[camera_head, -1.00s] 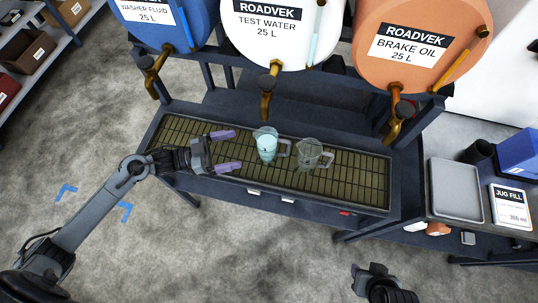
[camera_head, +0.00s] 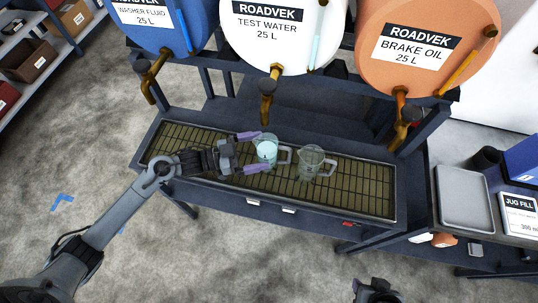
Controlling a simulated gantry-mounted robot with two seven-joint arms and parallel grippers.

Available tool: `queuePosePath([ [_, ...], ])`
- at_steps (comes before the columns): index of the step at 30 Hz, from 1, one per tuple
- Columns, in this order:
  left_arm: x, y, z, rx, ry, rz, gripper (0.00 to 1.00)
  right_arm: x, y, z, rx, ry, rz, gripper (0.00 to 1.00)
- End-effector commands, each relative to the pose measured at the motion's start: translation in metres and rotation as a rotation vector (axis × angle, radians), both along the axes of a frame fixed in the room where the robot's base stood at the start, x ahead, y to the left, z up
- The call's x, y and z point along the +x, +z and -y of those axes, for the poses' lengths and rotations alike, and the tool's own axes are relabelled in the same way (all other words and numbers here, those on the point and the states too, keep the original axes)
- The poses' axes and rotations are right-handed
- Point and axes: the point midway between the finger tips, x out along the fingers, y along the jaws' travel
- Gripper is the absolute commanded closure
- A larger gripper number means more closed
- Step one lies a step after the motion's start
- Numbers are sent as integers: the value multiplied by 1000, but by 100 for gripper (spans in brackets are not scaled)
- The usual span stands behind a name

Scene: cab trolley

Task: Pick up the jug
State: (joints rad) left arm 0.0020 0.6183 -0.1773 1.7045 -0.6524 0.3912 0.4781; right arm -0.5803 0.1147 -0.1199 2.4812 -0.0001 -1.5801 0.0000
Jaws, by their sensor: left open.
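A clear jug with pale blue liquid (camera_head: 267,150) stands upright on the slatted drip tray (camera_head: 350,191), its handle to the right. A second clear jug (camera_head: 310,161), which looks empty, stands to its right. My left gripper (camera_head: 257,153) is open. Its two purple fingers lie at the left side of the blue-liquid jug, one toward its far side and one toward its near side; I cannot tell if they touch it. My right gripper (camera_head: 377,289) shows only in part at the bottom edge, away from the jugs, and its fingers are not clear.
Blue, white (camera_head: 275,35) and orange (camera_head: 415,45) drums with brass taps hang above the tray's back edge. The middle tap (camera_head: 267,90) is above and behind the blue-liquid jug. A grey tray (camera_head: 465,198) and a jug-fill sign (camera_head: 520,214) are on the right table.

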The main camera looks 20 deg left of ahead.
Motion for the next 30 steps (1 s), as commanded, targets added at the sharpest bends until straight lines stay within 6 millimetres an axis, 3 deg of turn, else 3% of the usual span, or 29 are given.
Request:
queuePosePath([
  [9, 23, -5, 29, 0, 0, 1, 0, 0, -6, 0, 1, 0, -1, 57],
  [18, 25, -5, 31, 1, 0, 1, 0, 0, -7, 2, -8, 5, -2, 57],
  [30, 25, -4, 31, -1, 0, 4, 61, 0, -7, 2, -10, 6, -2, 57],
])
